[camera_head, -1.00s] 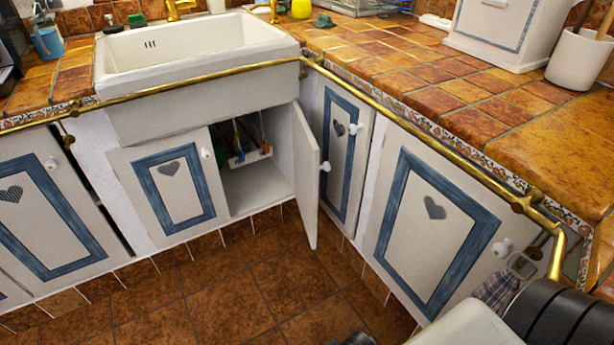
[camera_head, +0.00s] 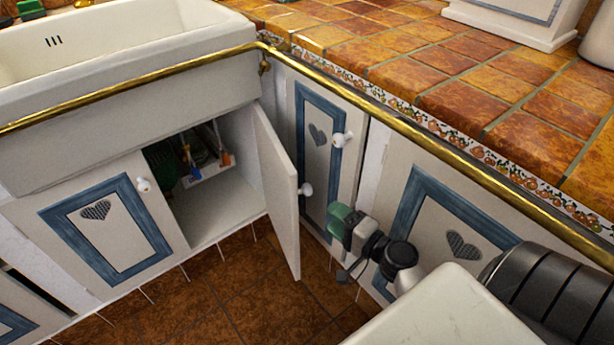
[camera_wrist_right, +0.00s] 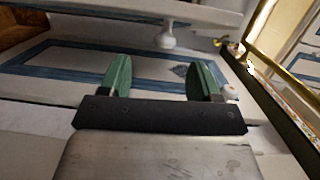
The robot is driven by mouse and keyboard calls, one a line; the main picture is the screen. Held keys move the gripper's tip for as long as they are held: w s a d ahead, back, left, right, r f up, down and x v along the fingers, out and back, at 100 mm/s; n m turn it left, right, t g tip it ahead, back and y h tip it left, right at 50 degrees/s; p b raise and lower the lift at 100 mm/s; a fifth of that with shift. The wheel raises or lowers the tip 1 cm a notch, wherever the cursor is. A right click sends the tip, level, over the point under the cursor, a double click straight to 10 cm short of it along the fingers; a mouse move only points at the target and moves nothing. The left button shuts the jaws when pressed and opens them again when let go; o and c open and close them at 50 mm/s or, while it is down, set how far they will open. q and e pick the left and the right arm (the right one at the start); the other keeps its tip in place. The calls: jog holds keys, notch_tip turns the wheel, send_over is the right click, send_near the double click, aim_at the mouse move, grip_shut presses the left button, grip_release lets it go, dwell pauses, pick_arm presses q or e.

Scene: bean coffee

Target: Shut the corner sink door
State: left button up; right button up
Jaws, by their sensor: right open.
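The corner sink door (camera_head: 278,190) is a white panel under the sink's right end. It stands swung open, nearly edge-on, with a white knob (camera_head: 305,189) on its right-facing side. My right gripper (camera_head: 343,222) has green fingertips and is to the right of and slightly below that knob, apart from the door. In the right wrist view the fingers (camera_wrist_right: 159,80) are spread with nothing between them. A white knob (camera_wrist_right: 165,39) on a pale panel shows beyond them; it appears to be the open door's. My left gripper is out of view.
A blue-framed door (camera_head: 320,150) with its own knob (camera_head: 341,140) is just right of the open door. A shut door (camera_head: 105,230) is to the left. A brass rail (camera_head: 130,90) runs along the counter front. The cabinet holds a small caddy (camera_head: 208,170).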

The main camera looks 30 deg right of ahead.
aim_at(307, 190)
jog(key=shift+m+h, duration=0.3)
jog(key=shift+m, duration=0.1)
jog(key=w, duration=1.1)
jog(key=shift+a+r+p, duration=0.35)
jog(key=shift+a, duration=0.05)
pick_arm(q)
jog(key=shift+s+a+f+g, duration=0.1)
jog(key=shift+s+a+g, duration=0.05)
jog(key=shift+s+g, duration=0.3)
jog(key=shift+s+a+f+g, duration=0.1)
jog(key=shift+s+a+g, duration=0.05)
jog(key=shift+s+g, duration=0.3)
pick_arm(e)
grip_shut()
